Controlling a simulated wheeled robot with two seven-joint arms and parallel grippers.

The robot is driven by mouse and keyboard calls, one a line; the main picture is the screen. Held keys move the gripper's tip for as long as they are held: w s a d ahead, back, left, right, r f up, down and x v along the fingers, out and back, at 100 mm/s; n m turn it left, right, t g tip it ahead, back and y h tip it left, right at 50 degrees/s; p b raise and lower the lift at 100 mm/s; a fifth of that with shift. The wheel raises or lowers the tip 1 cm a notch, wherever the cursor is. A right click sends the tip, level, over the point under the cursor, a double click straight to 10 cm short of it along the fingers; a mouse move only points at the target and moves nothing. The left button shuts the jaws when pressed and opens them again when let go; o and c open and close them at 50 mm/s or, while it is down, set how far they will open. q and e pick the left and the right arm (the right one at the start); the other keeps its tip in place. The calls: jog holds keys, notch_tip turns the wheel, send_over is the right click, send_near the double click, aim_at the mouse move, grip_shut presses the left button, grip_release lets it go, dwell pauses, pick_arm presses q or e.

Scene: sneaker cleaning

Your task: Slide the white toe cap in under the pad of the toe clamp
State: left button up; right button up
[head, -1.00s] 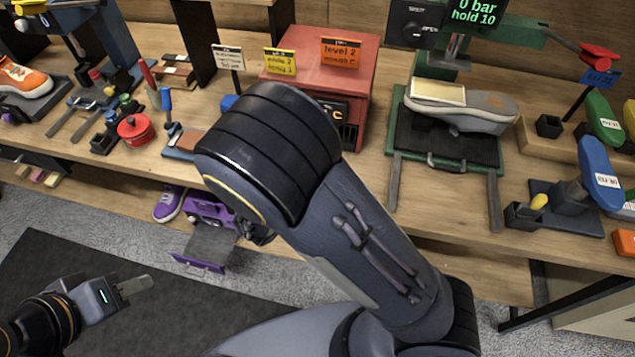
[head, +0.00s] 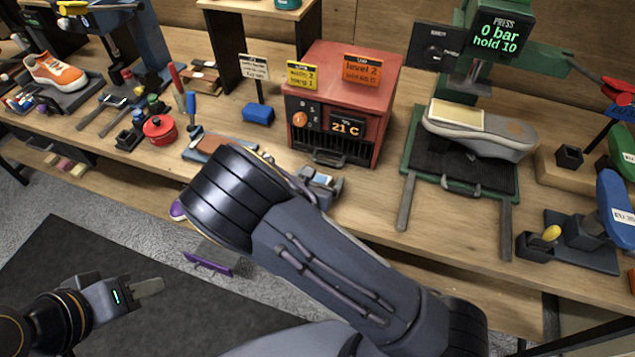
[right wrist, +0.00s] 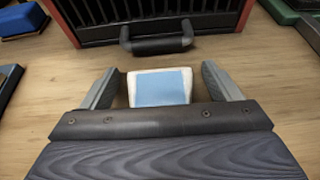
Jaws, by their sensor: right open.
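My right gripper (head: 322,182) is low over the bench's front edge, in front of the red oven. In the right wrist view its fingers (right wrist: 160,82) are open, one on each side of a small white block (right wrist: 160,88) with a pale blue face. Gaps show on both sides of the block. I cannot tell whether this block is the white toe cap.
The red oven (head: 345,92) with its dark handle (right wrist: 158,42) stands just behind the right gripper. A green press (head: 408,180) holding a grey shoe (head: 490,138) is to the right. A blue block (head: 258,113) lies left of the oven. Bare wood lies between oven and press.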

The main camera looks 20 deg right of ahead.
jog(key=shift+c, duration=0.4)
jog(key=c, duration=1.1)
jog(key=shift+o, duration=0.2)
